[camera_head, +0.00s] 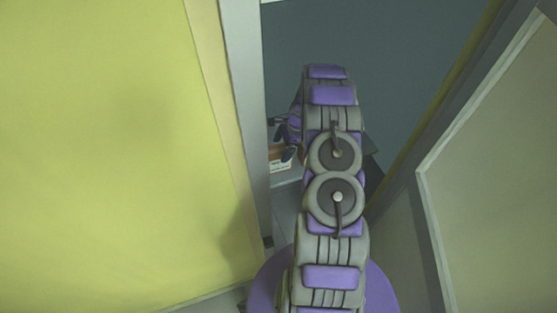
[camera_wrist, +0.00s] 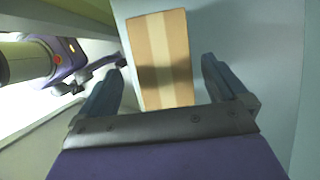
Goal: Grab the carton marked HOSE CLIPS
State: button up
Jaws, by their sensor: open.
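A cardboard carton (camera_wrist: 160,45) shows in the wrist view, tan with a paler tape stripe along its middle. It lies on a pale surface between and beyond the two fingers of my gripper (camera_wrist: 162,66). The fingers are apart, with a gap on each side of the carton, and nothing is held. In the head view a small part of an orange-brown carton (camera_head: 280,166) with a white label shows beside my gripper (camera_head: 286,140). My arm and the grey post hide the rest of it. No lettering can be read in either view.
A large yellow-green panel (camera_head: 100,150) fills the left of the head view, with a grey post (camera_head: 245,110) at its edge. A framed panel (camera_head: 490,190) stands on the right. My arm reaches through the narrow opening between them, towards a dark wall (camera_head: 410,50).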

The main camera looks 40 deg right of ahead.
aim_at(276, 156)
jog(key=shift+w+a+f, duration=0.1)
jog(key=shift+a+f, duration=0.2)
jog(key=shift+f, duration=0.1)
jog(key=x, duration=0.1)
jog(key=b+x, duration=0.1)
jog(key=x, duration=0.2)
jog(key=shift+w+d+f, duration=0.15)
jog(key=shift+d+f, duration=0.1)
jog(key=shift+f, duration=0.2)
jog(key=shift+a+f+b, duration=0.1)
jog(key=shift+f+b, duration=0.1)
jog(key=shift+b, duration=0.1)
jog(key=shift+w+r, duration=0.1)
jog(key=shift+a, duration=0.1)
jog(key=shift+f, duration=0.25)
jog(key=c, duration=1.2)
